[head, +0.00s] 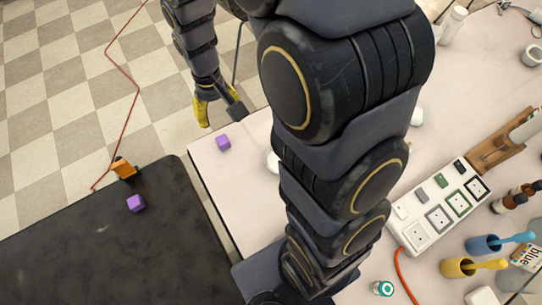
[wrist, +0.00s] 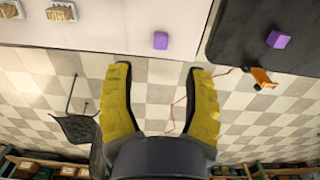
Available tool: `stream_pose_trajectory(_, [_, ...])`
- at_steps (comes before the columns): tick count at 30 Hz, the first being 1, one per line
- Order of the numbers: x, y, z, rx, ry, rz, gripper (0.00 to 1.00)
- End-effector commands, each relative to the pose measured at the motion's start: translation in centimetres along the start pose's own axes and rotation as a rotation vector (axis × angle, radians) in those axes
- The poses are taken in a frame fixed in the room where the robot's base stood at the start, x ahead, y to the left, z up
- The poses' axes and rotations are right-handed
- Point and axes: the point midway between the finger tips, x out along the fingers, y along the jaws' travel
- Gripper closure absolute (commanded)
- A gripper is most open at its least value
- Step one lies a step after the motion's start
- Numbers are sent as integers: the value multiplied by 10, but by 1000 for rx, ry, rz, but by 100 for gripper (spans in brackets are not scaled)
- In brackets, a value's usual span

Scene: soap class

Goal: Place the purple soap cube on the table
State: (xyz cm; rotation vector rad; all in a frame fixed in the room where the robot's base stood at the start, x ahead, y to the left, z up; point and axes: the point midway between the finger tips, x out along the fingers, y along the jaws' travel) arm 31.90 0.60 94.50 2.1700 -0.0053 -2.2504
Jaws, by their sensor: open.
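One purple soap cube (head: 223,142) sits on the white table (head: 207,165) near its left corner; it also shows in the wrist view (wrist: 160,40). A second purple cube (head: 136,203) sits on the black table (head: 95,260), near its far edge; the wrist view shows it at upper right (wrist: 278,40). My gripper (head: 203,108) hangs over the floor beyond the white table's edge, apart from both cubes. In the wrist view its yellow fingers (wrist: 160,78) are spread wide with nothing between them, only floor behind.
An orange device (head: 124,168) with a red cable is at the black table's far edge. A narrow gap separates the tables. A white socket box (head: 437,205), blue mug (head: 484,244) and yellow mug (head: 458,267) stand on the right. My arm hides the white table's middle.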

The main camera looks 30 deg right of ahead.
Motion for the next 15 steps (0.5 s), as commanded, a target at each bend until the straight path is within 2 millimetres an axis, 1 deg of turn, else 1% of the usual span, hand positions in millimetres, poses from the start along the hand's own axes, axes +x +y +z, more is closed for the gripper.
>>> stream_pose_trajectory(1, [-20,2,14,0,6,2,49])
stream_pose_trajectory(3, [-42,4,41,-1,-13,6,49])
stream_pose_trajectory(5, [-58,6,64,-1,-28,7,49])
stream_pose_trajectory(6, [-68,6,79,0,-34,7,49])
stream_pose_trajectory(8, [-81,7,104,1,-51,6,49])
stream_pose_trajectory(9, [-88,8,120,1,-61,6,49])
stream_pose_trajectory(12, [-102,8,155,5,-77,2,49])
stream_pose_trajectory(15, [-110,9,182,11,-88,3,49])
